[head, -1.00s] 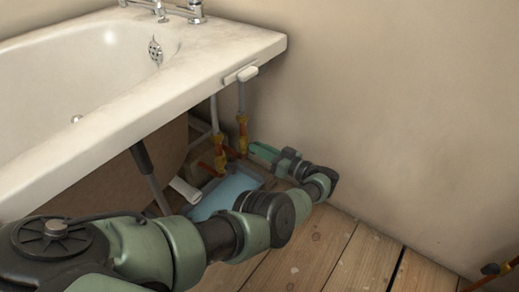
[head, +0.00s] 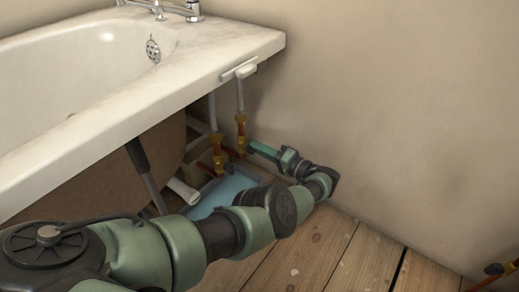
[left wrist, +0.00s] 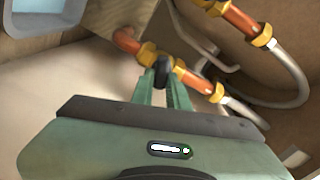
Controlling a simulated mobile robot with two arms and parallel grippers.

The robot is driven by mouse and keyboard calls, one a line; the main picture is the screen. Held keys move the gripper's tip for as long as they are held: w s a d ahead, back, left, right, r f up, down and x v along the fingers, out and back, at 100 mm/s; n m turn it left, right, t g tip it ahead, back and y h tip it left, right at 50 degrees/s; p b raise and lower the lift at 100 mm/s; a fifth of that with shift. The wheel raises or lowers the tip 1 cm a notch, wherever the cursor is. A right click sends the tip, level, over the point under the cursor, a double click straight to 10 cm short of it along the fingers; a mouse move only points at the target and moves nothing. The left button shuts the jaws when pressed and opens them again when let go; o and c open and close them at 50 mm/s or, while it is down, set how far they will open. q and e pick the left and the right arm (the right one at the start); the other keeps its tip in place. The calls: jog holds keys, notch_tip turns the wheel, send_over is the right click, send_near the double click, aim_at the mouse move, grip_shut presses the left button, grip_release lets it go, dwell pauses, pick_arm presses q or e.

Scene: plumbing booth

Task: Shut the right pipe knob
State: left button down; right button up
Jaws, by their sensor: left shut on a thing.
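Two copper pipes with brass fittings rise beside the bath end in the head view, a left pipe (head: 217,145) and a right pipe (head: 241,130). My left gripper (head: 253,146) reaches in from the right side of the right pipe. In the left wrist view its two green fingers (left wrist: 162,76) are closed on a small black knob (left wrist: 162,66) on a brass valve (left wrist: 147,54). The knob's far side is partly hidden, and in the head view the fingers cover it.
The white bath (head: 120,110) overhangs the pipes. A blue tray (head: 222,192) lies on the floor below, next to a white pipe end (head: 183,191). The beige wall (head: 400,110) is close behind my gripper.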

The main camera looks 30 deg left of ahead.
pick_arm(q)
jog(key=shift+w+a+m, duration=0.1)
jog(key=shift+a+m, duration=0.05)
jog(key=shift+m, duration=0.7)
jog(key=shift+w+a+m, duration=0.1)
jog(key=shift+a+m, duration=0.05)
jog(key=shift+m, duration=0.7)
jog(key=c, duration=1.6)
grip_release()
jog(key=shift+o, duration=1.1)
jog(key=shift+s, duration=0.1)
jog(key=shift+f, duration=0.1)
